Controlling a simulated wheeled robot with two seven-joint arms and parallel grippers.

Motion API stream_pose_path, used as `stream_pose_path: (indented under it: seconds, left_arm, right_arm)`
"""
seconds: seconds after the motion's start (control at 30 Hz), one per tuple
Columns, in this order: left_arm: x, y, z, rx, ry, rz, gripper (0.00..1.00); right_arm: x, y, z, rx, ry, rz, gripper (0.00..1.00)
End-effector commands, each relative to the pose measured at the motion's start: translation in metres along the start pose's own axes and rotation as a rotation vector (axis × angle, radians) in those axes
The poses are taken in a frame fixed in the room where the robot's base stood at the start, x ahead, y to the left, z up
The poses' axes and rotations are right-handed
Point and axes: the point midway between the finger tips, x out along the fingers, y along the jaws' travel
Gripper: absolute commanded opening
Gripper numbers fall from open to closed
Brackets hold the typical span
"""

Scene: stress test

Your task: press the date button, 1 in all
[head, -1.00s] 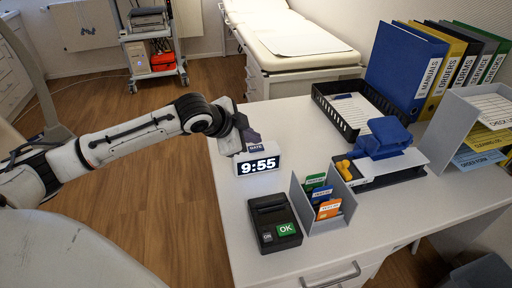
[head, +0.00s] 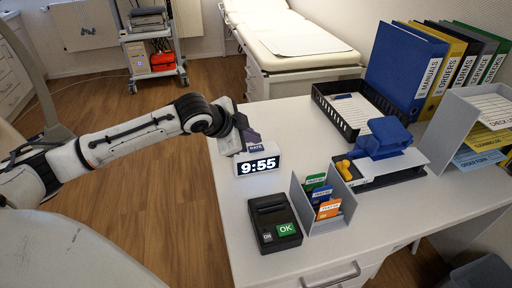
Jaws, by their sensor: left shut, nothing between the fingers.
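A white digital clock (head: 258,166) stands on the left part of the desk and reads 9:55. The date button (head: 256,148), dark with a small DATE label, sits on top of it. My left gripper (head: 247,140) is shut and empty. Its fingertips are right at the button, at its left and rear side. I cannot tell whether they touch it. My right gripper is not in view.
A dark terminal with a green OK key (head: 275,224) stands in front of the clock. A grey card holder (head: 322,205), a black tray (head: 352,112) and a blue device (head: 385,138) are to the right. The white desk (head: 290,125) is clear behind the clock.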

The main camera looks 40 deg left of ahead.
Motion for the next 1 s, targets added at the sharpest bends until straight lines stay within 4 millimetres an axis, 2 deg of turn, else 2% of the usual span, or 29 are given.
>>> stream_pose_path:
  seconds: [1.0]
  left_arm:
    - [0.0067, 0.0050, 0.0049, 0.000, 0.000, 0.000, 0.00]
  right_arm:
    - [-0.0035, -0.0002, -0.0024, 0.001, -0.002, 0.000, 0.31]
